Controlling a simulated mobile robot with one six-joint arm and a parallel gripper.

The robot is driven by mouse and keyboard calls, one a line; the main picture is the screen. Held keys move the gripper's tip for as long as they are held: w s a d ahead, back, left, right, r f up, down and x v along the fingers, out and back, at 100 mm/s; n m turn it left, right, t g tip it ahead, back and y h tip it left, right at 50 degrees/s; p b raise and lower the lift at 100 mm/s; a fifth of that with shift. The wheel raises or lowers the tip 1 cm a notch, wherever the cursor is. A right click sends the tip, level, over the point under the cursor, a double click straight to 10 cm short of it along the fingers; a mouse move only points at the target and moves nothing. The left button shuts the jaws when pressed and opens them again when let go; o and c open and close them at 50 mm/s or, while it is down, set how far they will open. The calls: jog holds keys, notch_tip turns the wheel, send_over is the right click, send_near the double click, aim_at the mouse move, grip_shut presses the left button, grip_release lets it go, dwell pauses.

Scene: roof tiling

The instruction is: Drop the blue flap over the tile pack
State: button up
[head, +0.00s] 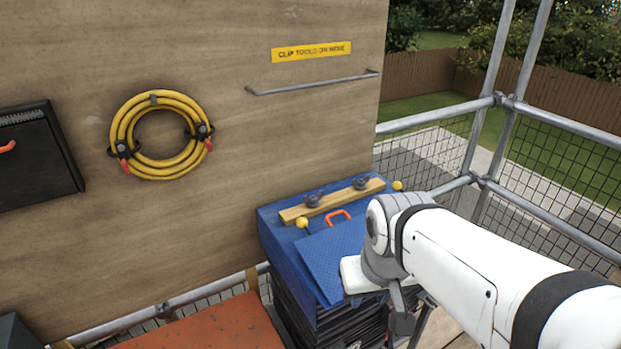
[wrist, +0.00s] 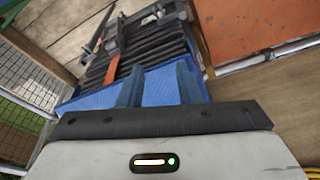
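The tile pack (head: 292,299) is a stack of dark tiles; its edges also show in the wrist view (wrist: 150,48). A blue cover (head: 273,236) lies over its top. The lighter blue flap (head: 331,262) lies on the top near the front, with an orange handle (head: 338,217) at its far edge. My gripper (head: 402,312) is beside the pack's right side, partly hidden by my wrist. In the wrist view two bluish fingers (wrist: 158,88) stand apart, with blue sheet (wrist: 156,86) visible between them. Whether they touch it is unclear.
A timber batten (head: 330,202) with two dark knobs lies across the back of the cover, near two yellow balls. A plywood wall with a yellow hose coil (head: 160,135) stands behind. An orange board (head: 205,326) lies left. Scaffold rails (head: 550,225) stand right.

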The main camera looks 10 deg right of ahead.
jog(key=w+r+n+p, duration=0.1)
jog(key=w+r+n, duration=0.25)
jog(key=w, duration=0.25)
jog(key=n+g+p, duration=0.3)
jog(key=n+p, duration=0.2)
jog(key=n, duration=1.3)
send_over(333, 214)
notch_tip(333, 214, down, 2)
jog(key=shift+f, duration=0.2)
jog(key=shift+n, duration=0.25)
notch_tip(333, 214, down, 7)
jog(key=shift+f+p, duration=0.2)
jog(key=shift+p, duration=0.2)
jog(key=shift+c, duration=0.4)
grip_shut()
